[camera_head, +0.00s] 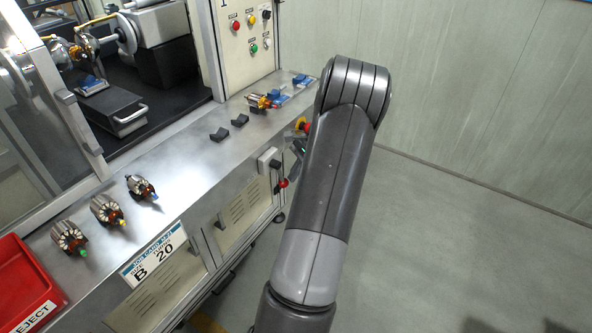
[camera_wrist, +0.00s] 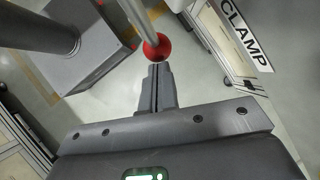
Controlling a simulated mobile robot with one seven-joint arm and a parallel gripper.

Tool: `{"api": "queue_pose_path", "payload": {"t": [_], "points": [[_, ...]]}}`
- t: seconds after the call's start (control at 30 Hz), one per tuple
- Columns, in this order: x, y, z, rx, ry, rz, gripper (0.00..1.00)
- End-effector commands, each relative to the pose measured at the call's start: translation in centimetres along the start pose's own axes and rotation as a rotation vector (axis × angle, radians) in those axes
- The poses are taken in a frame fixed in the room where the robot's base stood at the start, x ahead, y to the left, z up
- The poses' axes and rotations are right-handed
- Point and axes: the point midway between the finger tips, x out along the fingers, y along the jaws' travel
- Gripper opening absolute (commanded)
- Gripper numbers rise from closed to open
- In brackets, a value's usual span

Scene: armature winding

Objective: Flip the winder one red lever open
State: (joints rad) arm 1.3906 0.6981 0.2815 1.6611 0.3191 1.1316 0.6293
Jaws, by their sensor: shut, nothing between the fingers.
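The red lever's ball knob (camera_head: 282,183) sticks out from a small grey box on the front side of the bench, in the head view. In the wrist view the red ball (camera_wrist: 157,46) sits at the end of a pale grey rod that comes in from the top. My gripper (camera_wrist: 158,68) is shut and empty, with its fingertips just below the ball in that view. I cannot tell whether they touch it. In the head view my gripper is mostly hidden behind my arm.
A CLAMP label (camera_wrist: 243,32) is on the panel beside the lever. A red and yellow button (camera_head: 302,124) is on the bench front. Several armatures, a red REJECT bin (camera_head: 22,285) and black cradles (camera_head: 219,134) are on the bench top. Floor to the right is clear.

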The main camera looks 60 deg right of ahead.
Motion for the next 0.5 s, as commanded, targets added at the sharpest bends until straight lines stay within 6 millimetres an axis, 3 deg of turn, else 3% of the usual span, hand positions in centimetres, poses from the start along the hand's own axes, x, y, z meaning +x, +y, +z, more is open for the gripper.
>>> {"api": "queue_pose_path", "payload": {"t": [0.5], "points": [[3.7,1.8,2.1,0.135,-0.420,0.138,0.00]]}}
